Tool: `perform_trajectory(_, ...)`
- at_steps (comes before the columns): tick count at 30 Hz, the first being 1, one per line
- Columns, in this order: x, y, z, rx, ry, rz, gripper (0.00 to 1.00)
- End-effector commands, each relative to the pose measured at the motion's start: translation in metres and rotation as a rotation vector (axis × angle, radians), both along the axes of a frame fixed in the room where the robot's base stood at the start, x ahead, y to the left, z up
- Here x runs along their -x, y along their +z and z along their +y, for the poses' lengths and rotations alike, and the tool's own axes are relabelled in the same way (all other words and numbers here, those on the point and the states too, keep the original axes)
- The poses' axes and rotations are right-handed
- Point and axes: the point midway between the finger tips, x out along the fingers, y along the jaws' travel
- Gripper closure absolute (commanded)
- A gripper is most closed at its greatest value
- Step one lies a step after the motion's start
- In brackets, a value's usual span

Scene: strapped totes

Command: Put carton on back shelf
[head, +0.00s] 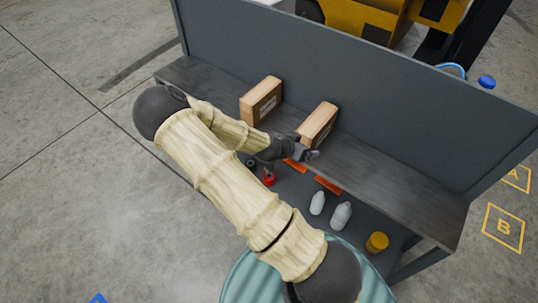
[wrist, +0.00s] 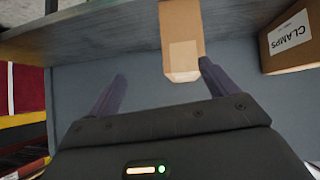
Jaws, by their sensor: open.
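One brown carton (head: 318,124) stands on the grey upper shelf (head: 400,165), close to the back panel. In the wrist view this carton (wrist: 183,45) has a pale label and lies at the fingertips, nearer the right finger. My gripper (head: 307,154) is open at the front of it; the wrist view shows its two dark fingers (wrist: 162,70) spread apart. Whether a finger touches the carton I cannot tell. A second carton (head: 261,100) stands left of it on the same shelf; in the wrist view a carton marked CLAMPS (wrist: 290,40) is at the right edge.
A grey back panel (head: 350,75) rises behind the shelf. Below are white bottles (head: 341,215), a yellow can (head: 377,242), a red item (head: 268,178) and orange strips (head: 327,185). The shelf is clear right of the cartons. A yellow vehicle (head: 365,18) stands behind the panel.

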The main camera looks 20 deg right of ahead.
Motion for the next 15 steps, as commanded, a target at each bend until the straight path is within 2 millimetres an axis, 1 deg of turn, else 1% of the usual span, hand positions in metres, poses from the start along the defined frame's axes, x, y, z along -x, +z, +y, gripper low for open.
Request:
perform_trajectory(1,0.007,-0.001,0.009,-0.063,-0.002,0.037,0.15)
perform_trajectory(4,0.021,-0.002,0.030,-0.172,0.028,0.124,0.15)
perform_trajectory(8,0.034,0.006,0.060,-0.301,0.103,0.217,0.15)
perform_trajectory(11,0.043,0.019,0.083,-0.389,0.186,0.276,0.15)
perform_trajectory(15,0.054,0.046,0.112,-0.481,0.333,0.340,0.15)
